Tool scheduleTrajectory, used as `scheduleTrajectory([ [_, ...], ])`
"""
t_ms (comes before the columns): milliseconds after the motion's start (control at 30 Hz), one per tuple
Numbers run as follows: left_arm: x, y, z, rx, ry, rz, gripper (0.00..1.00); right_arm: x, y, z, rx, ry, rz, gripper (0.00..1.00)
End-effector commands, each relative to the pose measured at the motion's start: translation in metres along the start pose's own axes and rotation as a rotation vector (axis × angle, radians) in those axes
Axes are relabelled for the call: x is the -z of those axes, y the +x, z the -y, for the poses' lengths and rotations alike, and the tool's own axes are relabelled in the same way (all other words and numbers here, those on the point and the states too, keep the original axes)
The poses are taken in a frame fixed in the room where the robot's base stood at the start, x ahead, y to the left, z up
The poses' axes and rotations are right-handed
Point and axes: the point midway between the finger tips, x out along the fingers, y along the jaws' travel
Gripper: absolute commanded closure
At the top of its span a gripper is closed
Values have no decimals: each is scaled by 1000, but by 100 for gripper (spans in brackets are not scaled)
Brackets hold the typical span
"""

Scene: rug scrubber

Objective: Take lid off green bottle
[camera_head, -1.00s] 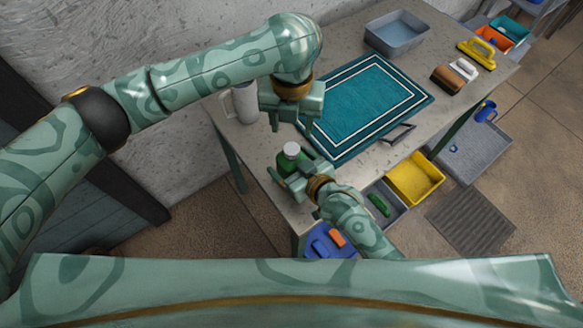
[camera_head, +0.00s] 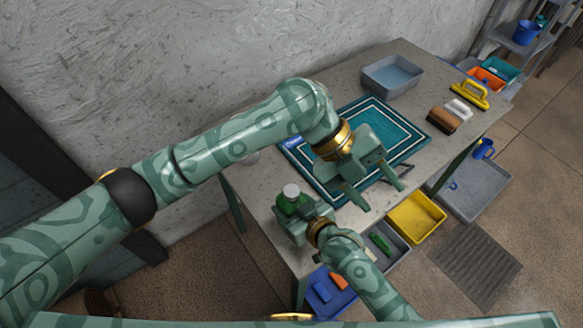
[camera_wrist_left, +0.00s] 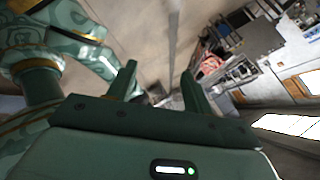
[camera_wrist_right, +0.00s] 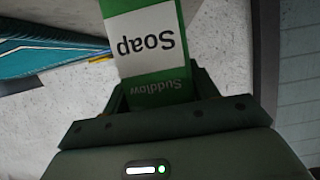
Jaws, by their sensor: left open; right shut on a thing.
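The green bottle (camera_head: 287,207) stands near the table's front left corner, with its white lid (camera_head: 291,190) on top. My right gripper (camera_head: 295,222) is shut around the bottle. In the right wrist view the bottle (camera_wrist_right: 160,85) shows a white label reading "Soap", between the fingers (camera_wrist_right: 160,95); its lid is out of that view. My left gripper (camera_head: 378,192) is open and empty, to the right of the bottle over the front edge of the rug, apart from the lid. The left wrist view shows its two fingers (camera_wrist_left: 158,85) apart with nothing between them.
The teal rug (camera_head: 405,135) lies on the table (camera_head: 262,200). A grey basin (camera_head: 392,75), brown and white brushes (camera_head: 443,119) and a yellow-handled tool (camera_head: 470,94) stand beyond it. Yellow (camera_head: 415,218) and blue (camera_head: 325,293) bins are below the front edge.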

Motion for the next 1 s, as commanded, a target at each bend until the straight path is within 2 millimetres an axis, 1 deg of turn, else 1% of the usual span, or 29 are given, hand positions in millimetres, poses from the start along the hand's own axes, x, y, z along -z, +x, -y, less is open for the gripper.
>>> scheduleTrajectory([
  [33, 8, -2, 26, 137, -46, -46, 49, 0, 0, 0, 0, 0, 1, 100],
  [67, 12, -5, 43, 223, -75, -71, 49, 0, 0, 0, 0, 0, 1, 100],
  [100, 16, -11, 65, 338, -115, -102, 49, 0, 0, 0, 0, 0, 1, 100],
  [167, 17, -26, 95, 507, -177, -140, 49, 0, 0, 0, 0, 0, 1, 100],
  [200, 16, -38, 114, 619, -222, -161, 49, 0, 0, 0, 0, 0, 1, 100],
  [267, 10, -59, 138, 784, -293, -183, 49, 0, 0, 0, 0, 0, 1, 100],
  [300, 4, -74, 151, 892, -342, -193, 49, 0, 0, 0, 0, 0, 1, 100],
  [367, -7, -99, 167, 1050, -422, -201, 49, 0, 0, 0, 0, 0, 1, 100],
  [400, -17, -116, 175, 1152, -478, -199, 49, -1, 0, 0, 0, 0, 1, 100],
  [467, -35, -142, 181, 1302, -570, -190, 49, -1, 0, 0, 0, 0, 1, 100],
  [500, -47, -158, 182, 1396, -634, -178, 49, -1, 0, 0, -1, 0, 1, 100],
  [567, -68, -181, 179, 1533, -739, -153, 49, -1, 0, 0, 0, 0, 1, 100],
  [600, -82, -194, 173, 1617, -814, -132, 49, -1, 0, 0, -1, 0, 1, 100],
  [667, -104, -212, 161, 1737, -931, -90, 49, -1, 0, 0, 0, 0, 1, 100],
  [700, -118, -222, 150, 1810, -1016, -59, 49, -1, 0, 0, -1, 0, 1, 100],
  [767, -138, -234, 130, 1908, -1150, -3, 49, -1, 0, 0, 0, 0, 1, 100],
  [800, -150, -239, 115, 1966, -1246, 38, 49, -1, 0, 0, 0, 0, 1, 100],
  [867, -166, -242, 90, 2037, -1394, 107, 49, -1, 0, 0, 0, 0, 1, 100],
  [900, -175, -242, 72, 2075, -1499, 156, 49, -1, 0, 0, 0, 0, 1, 100],
  [967, -186, -239, 45, 2116, -1662, 236, 49, -1, 0, 0, 0, 0, 1, 100],
  [1000, -190, -234, 26, 2130, -1775, 291, 49, -1, 0, 0, 0, 0, 1, 100],
])
